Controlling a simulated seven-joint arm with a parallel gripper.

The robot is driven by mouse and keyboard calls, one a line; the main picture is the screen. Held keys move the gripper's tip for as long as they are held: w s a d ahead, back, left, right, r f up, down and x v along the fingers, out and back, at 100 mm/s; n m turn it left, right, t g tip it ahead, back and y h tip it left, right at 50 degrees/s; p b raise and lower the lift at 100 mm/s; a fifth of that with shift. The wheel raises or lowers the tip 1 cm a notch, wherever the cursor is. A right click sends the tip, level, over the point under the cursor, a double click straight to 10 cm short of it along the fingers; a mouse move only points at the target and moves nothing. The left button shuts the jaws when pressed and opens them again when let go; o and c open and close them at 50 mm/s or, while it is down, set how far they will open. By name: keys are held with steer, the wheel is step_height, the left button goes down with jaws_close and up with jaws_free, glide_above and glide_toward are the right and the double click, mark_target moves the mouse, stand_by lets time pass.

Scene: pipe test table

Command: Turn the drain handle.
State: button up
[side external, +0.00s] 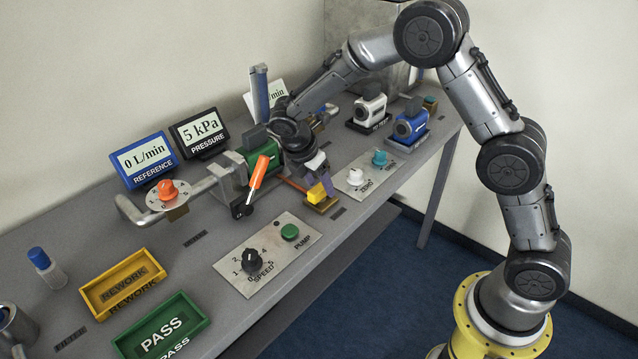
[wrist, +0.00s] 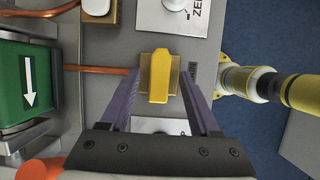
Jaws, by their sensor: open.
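The drain handle appears to be the yellow lever (wrist: 159,78) on a small brass block (wrist: 174,76) at the end of a copper pipe (wrist: 98,70). In the wrist view the lever lies across the pipe's line. In the side view the yellow lever (side external: 317,193) is near the table's front edge, partly hidden by my gripper. My gripper (wrist: 160,82) is open, with one purple finger on each side of the lever. Gaps show between fingers and lever in the wrist view; whether they are level with it in height I cannot tell.
A green block with a white arrow (wrist: 28,82) and an orange-handled lever (side external: 259,172) stand left of my gripper. The ZERO plate (side external: 358,180) is to the right, the SPEED and PUMP plate (side external: 268,256) in front. Displays (side external: 145,159) stand behind.

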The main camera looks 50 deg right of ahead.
steer(key=shift+d+f, duration=0.1)
steer(key=shift+f, duration=0.15)
jaws_close()
